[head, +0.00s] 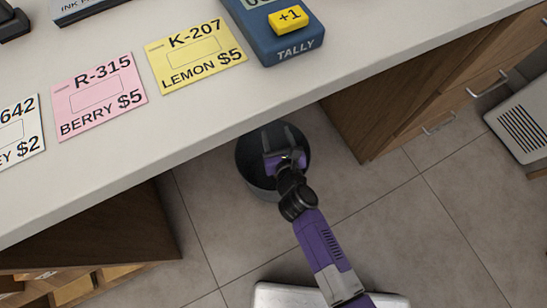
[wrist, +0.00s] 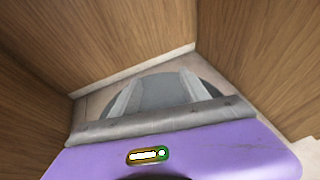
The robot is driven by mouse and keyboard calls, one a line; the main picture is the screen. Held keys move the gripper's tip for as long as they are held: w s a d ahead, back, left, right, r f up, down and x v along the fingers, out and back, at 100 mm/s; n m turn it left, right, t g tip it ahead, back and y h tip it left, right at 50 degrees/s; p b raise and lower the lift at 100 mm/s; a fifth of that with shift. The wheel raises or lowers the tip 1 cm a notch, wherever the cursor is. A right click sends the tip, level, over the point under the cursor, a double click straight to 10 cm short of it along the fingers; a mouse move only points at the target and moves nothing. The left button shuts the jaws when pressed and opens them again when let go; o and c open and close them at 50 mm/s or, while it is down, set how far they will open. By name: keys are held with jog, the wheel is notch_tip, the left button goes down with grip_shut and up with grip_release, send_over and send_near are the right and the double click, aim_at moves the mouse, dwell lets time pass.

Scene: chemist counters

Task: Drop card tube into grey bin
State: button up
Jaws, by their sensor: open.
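The grey bin (head: 244,160) stands on the tiled floor in the gap under the counter, a round dark bin seen from above. My gripper (head: 277,135) is over its mouth in the head view and hides part of it. In the wrist view, the two fingers of my gripper (wrist: 158,90) are spread apart with nothing held between them, and the grey inside of the bin (wrist: 160,94) shows behind them. I cannot see a card tube in either view; the lower inside of the bin is dark and partly hidden by my gripper.
The pale counter top (head: 120,165) crosses above the bin, with price cards and a blue tally counter (head: 278,42) on it. Wooden cabinets (head: 375,115) flank the gap. A white vented box (head: 522,120) stands at right. The floor (head: 400,220) in front is clear.

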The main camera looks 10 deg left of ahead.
jog(key=p+v, duration=0.2)
jog(key=v, duration=0.6)
jog(key=shift+p, duration=0.4)
